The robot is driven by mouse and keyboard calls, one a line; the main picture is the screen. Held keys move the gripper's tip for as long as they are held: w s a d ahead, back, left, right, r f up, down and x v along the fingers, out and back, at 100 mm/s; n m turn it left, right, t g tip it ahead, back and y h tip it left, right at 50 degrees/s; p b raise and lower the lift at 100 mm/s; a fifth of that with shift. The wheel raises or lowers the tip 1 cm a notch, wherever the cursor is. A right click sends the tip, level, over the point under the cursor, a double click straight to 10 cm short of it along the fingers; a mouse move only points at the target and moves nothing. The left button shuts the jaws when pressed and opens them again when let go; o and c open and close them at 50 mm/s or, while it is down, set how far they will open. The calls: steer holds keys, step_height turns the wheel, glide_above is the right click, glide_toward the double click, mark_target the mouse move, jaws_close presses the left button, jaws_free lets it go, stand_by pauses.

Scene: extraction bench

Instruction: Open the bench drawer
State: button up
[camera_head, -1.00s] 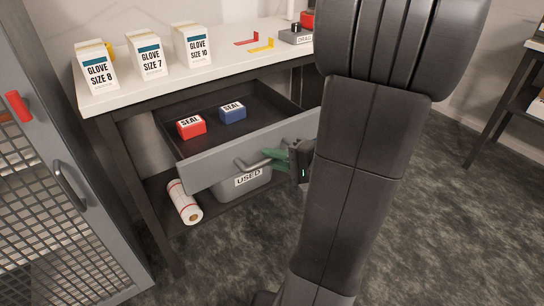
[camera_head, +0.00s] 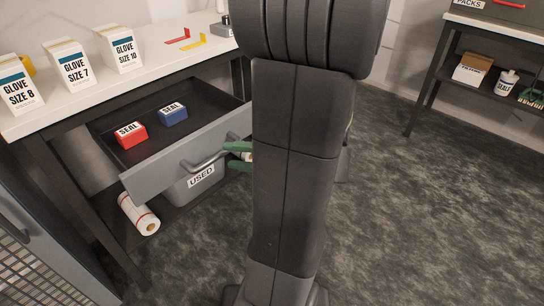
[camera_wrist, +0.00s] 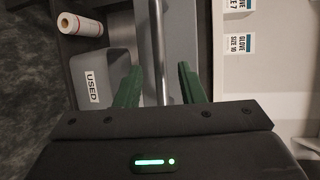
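The bench drawer (camera_head: 150,181) is pulled out, with a grey front and a dark inside. A red SEAL box (camera_head: 130,135) and a blue SEAL box (camera_head: 172,114) lie in it. Its bar handle (camera_head: 205,162) is on the front and also shows in the wrist view (camera_wrist: 158,45). My gripper (camera_head: 238,156) is at the handle's right end, partly hidden by my arm. In the wrist view its green fingers (camera_wrist: 160,85) are spread, with the handle's line between them and gaps on both sides. I cannot tell whether they touch it.
A grey USED bin (camera_head: 208,184) and a paper roll (camera_head: 138,213) are on the shelf below the drawer. Glove boxes (camera_head: 70,64) stand on the bench top (camera_head: 150,50). A mesh door (camera_head: 30,262) is at the lower left. Open floor (camera_head: 410,210) lies to the right.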

mark_target(223, 155)
steer(key=p+v, duration=0.1)
steer(key=v, duration=0.8)
steer(key=shift+d, duration=0.1)
stand_by(0.3)
steer(key=shift+b+x, duration=0.9)
steer(key=shift+x, duration=5.95)
steer(key=shift+s, duration=0.1)
